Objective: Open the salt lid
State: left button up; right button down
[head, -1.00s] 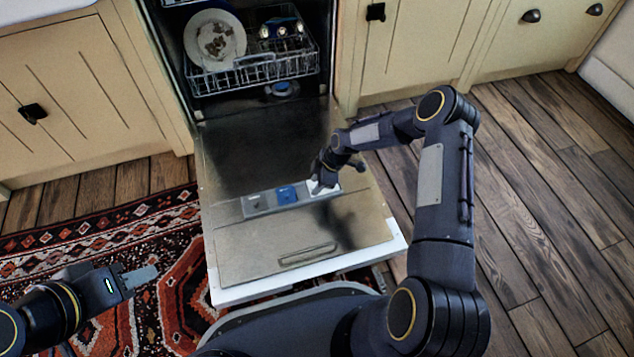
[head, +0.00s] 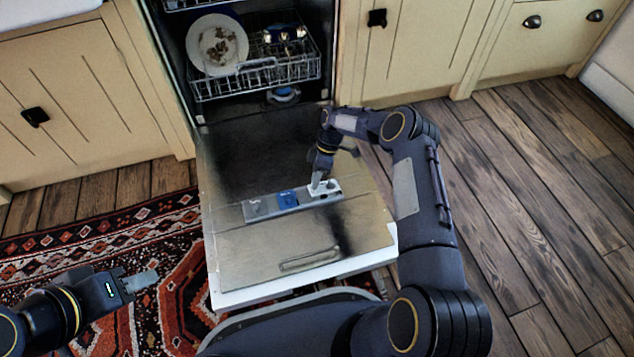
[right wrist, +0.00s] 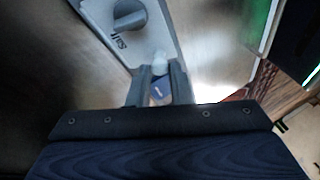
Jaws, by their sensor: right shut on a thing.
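The salt lid is a pale panel with a round knob and the word "Salt" in the right wrist view (right wrist: 150,38). In the head view it is the white right-hand part (head: 331,190) of a strip on the lowered dishwasher door. My right gripper (head: 317,183) is at the left side of this part, beside the knob. In the right wrist view its fingers (right wrist: 160,75) are shut on a pale tab at the lid's edge. I cannot tell how far the lid is tilted. My left gripper (head: 142,281) is over the rug, away from the door; its finger gap cannot be made out.
The dishwasher door (head: 240,160) lies lowered in front of me. A blue compartment (head: 288,199) is left of the salt part. The lower rack (head: 255,80) holds a dirty plate (head: 217,47). Cabinets flank the dishwasher. The wooden floor at right is clear.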

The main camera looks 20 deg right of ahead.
jog(key=shift+w+g, duration=0.3)
jog(key=shift+g, duration=0.2)
jog(key=shift+r, duration=0.1)
jog(key=c, duration=1.3)
grip_release()
jog(key=p+v, duration=0.1)
jog(key=v, duration=0.6)
jog(key=shift+w+d+r, duration=0.15)
jog(key=shift+w+r, duration=0.1)
jog(key=shift+r, duration=0.05)
jog(key=shift+c, duration=0.3)
